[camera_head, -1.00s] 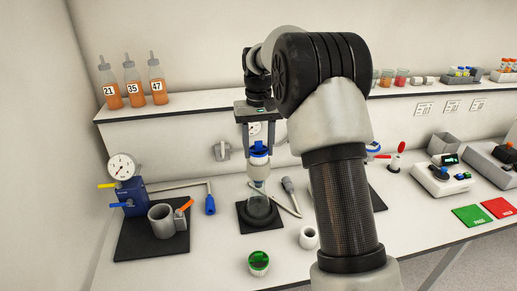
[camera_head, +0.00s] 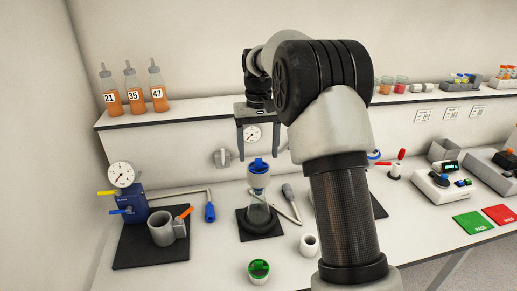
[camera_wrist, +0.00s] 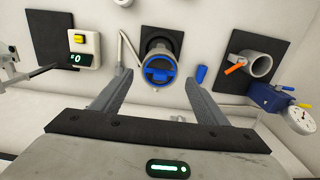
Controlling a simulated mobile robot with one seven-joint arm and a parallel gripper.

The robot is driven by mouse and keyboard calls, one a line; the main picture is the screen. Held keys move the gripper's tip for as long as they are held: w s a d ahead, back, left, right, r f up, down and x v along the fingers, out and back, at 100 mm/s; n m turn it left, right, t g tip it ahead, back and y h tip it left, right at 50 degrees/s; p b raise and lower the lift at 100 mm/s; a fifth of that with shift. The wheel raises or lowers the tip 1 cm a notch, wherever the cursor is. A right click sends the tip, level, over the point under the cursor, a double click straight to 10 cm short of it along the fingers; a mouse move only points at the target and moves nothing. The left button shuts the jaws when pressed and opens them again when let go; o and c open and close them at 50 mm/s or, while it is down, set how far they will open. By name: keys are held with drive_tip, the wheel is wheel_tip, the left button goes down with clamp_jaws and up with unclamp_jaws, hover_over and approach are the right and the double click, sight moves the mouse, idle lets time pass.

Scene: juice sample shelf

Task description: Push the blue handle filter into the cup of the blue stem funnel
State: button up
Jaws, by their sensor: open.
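The blue handle filter (camera_head: 259,163) sits upright at the mouth of the blue stem funnel's cup (camera_head: 260,181); how deep it is seated is hard to tell. In the wrist view, the filter's round blue top and crossbar handle (camera_wrist: 159,73) lie between the fingers. My gripper (camera_head: 258,154) is open and empty above the filter, fingers spread wider than the handle. The funnel's stem is not clear in either view.
A blue pump with a gauge (camera_head: 121,175) and a grey cup (camera_head: 161,228) stand at left. A green-topped cup (camera_head: 259,271) and white cup (camera_head: 309,245) stand in front. A shelf with numbered bottles (camera_head: 133,97) is behind. My arm hides part of the bench to the right.

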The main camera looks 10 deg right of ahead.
drive_tip(key=shift+r, duration=0.1)
wheel_tip(320, 180, up, 16)
drive_tip(key=s+r+t, duration=0.1)
drive_tip(key=s+r, duration=0.5)
drive_tip(key=s+t, duration=0.2)
drive_tip(key=s, duration=0.8)
drive_tip(key=s+f+t, duration=0.2)
drive_tip(key=s+f, duration=1.1)
drive_tip(key=s, duration=0.5)
drive_tip(key=shift+f+t, duration=0.3)
drive_tip(key=shift+f, duration=0.1)
